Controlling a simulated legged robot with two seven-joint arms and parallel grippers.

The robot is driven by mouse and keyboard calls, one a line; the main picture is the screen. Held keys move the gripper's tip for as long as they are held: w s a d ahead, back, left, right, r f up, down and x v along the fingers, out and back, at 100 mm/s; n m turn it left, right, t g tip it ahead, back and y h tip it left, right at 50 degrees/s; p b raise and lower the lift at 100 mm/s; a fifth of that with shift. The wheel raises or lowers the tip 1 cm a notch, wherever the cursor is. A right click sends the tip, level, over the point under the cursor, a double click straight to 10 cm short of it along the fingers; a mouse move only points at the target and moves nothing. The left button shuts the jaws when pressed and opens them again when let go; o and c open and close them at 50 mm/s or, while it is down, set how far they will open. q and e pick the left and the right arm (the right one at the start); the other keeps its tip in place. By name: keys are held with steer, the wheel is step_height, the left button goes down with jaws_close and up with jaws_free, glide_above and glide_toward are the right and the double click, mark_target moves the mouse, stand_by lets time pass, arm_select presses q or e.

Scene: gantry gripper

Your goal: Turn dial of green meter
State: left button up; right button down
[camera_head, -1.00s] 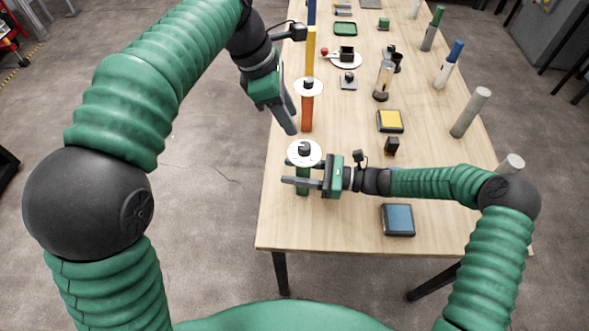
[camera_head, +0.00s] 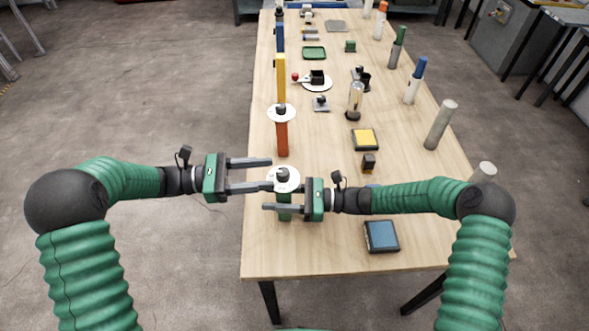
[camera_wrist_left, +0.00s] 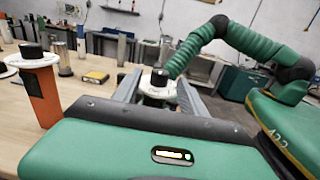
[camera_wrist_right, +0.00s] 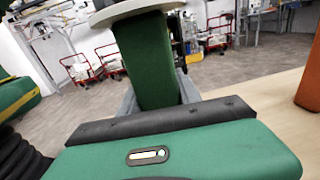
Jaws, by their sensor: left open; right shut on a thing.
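The green meter has a green post (camera_head: 285,213), a white disc on top and a black dial (camera_head: 283,174) on the disc. It stands near the table's left edge. My right gripper (camera_head: 272,198) is shut on the green post from the right, below the disc; the post also shows between its fingers in the right wrist view (camera_wrist_right: 147,62). My left gripper (camera_head: 271,174) is open and level, pointing right, with its fingertips by the disc's left side. In the left wrist view the dial (camera_wrist_left: 159,76) lies between the fingers, farther out. Contact with the dial cannot be told.
An orange meter (camera_head: 282,138) with its own white disc stands just behind, and a yellow post (camera_head: 281,78) behind that. A blue-topped box (camera_head: 381,236) lies at the front right. A yellow-topped box (camera_head: 365,139) and several cylinders stand farther right.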

mark_target(294, 177)
arm_select(q)
steer(key=d, duration=0.8)
steer(key=shift+w, duration=0.25)
steer(key=shift+a, duration=0.1)
jaws_close()
